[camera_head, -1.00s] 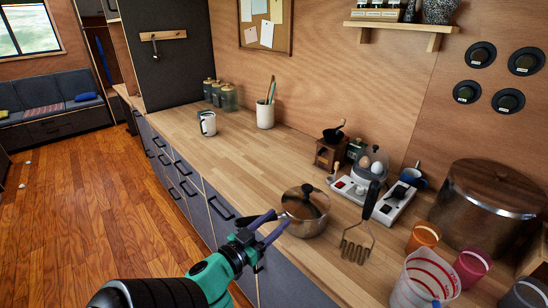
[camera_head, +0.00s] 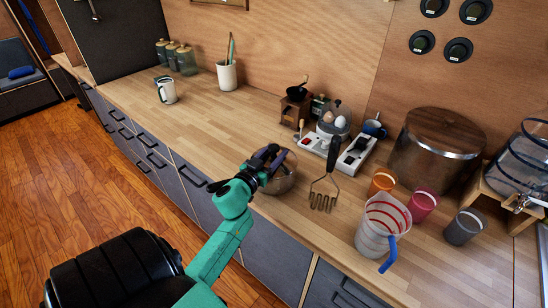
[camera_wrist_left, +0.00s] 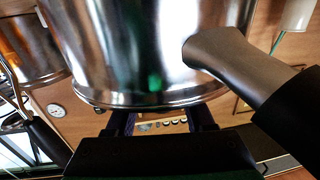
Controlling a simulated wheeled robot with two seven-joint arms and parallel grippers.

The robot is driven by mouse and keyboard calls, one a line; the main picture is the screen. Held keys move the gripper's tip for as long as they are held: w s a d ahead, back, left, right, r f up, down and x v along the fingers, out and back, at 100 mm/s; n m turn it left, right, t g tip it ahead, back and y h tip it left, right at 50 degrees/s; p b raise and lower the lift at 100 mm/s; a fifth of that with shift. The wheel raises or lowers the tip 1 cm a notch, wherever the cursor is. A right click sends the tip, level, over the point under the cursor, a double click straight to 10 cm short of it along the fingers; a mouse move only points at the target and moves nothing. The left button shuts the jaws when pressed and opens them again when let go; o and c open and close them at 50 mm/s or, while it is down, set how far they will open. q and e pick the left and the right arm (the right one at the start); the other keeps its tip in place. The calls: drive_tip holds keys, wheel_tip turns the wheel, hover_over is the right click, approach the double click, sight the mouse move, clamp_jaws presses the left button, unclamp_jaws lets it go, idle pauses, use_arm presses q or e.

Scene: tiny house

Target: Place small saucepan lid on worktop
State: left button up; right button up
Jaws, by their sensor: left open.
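The small saucepan (camera_head: 283,183) is a shiny steel pan on the worktop (camera_head: 215,128), near its front edge. Its lid (camera_head: 290,164) is at the pan's top, mostly hidden behind my left gripper (camera_head: 268,160). My left gripper is open, its fingers over the lid area; I cannot tell whether they touch it. In the left wrist view, which looks upside down, the pan's steel wall (camera_wrist_left: 150,50) fills the upper middle, with its grey handle (camera_wrist_left: 235,62) at right. The open fingers lie just beyond the rim. My right gripper is out of view.
A potato masher (camera_head: 325,185), a measuring jug (camera_head: 378,232) and several coloured cups stand right of the pan. The worktop left of the pan is clear.

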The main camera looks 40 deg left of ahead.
sight(274, 146)
use_arm(q)
drive_tip(key=shift+s, duration=0.1)
clamp_jaws()
drive_tip(key=shift+r, duration=0.1)
drive_tip(key=shift+r, duration=0.4)
wheel_tip(274, 146, up, 19)
drive_tip(key=p, duration=0.4)
